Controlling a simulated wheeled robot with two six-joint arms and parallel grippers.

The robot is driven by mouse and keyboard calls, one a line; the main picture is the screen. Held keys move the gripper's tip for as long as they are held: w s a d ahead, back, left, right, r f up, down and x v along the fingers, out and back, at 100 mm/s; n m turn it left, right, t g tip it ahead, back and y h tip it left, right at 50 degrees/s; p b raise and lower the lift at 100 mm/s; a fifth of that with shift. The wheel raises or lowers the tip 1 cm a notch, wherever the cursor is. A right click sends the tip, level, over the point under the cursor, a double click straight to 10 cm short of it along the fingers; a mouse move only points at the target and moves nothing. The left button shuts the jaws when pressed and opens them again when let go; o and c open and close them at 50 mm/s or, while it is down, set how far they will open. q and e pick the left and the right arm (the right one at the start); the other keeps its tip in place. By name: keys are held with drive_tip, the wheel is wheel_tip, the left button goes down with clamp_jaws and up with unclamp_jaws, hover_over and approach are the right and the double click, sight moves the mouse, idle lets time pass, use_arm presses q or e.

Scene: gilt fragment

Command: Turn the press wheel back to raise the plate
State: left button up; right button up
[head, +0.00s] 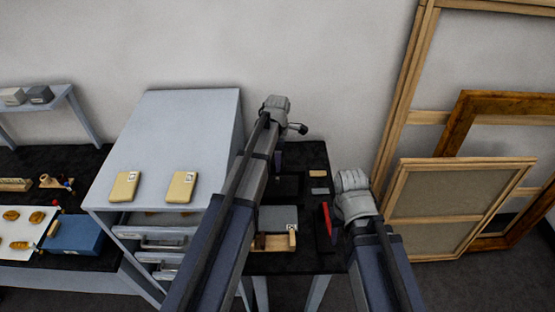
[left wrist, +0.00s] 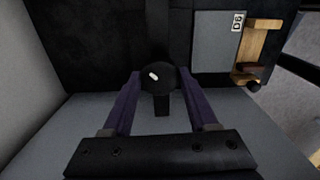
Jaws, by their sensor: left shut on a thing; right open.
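In the left wrist view, my left gripper (left wrist: 160,88) has its two purple fingers closing from both sides on a dark round knob (left wrist: 158,76) with a small white mark. The knob seems to belong to the press wheel; the rest of the wheel is hard to make out. In the head view my left gripper (head: 278,158) is over the dark bench, mostly hidden by its own arm. A grey plate (head: 278,218) with a small label lies in front of it. My right gripper (head: 327,216) is open at the bench's right side, showing what looks like a red finger.
A wooden piece (head: 275,242) lies by the grey plate. A grey cabinet (head: 165,120) with two yellow boxes (head: 124,186) stands left of the bench. Wooden frames (head: 462,205) lean on the wall at right. A blue box (head: 73,235) and white board (head: 20,228) are far left.

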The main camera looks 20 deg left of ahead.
use_arm(q)
drive_tip(key=shift+n, duration=1.1)
drive_tip(key=o, duration=1.4)
drive_tip(key=shift+r, duration=0.15)
wheel_tip(320, 180, up, 8)
drive_tip(key=p, duration=0.8)
drive_tip(key=shift+f, duration=0.2)
drive_tip(key=shift+f, duration=0.1)
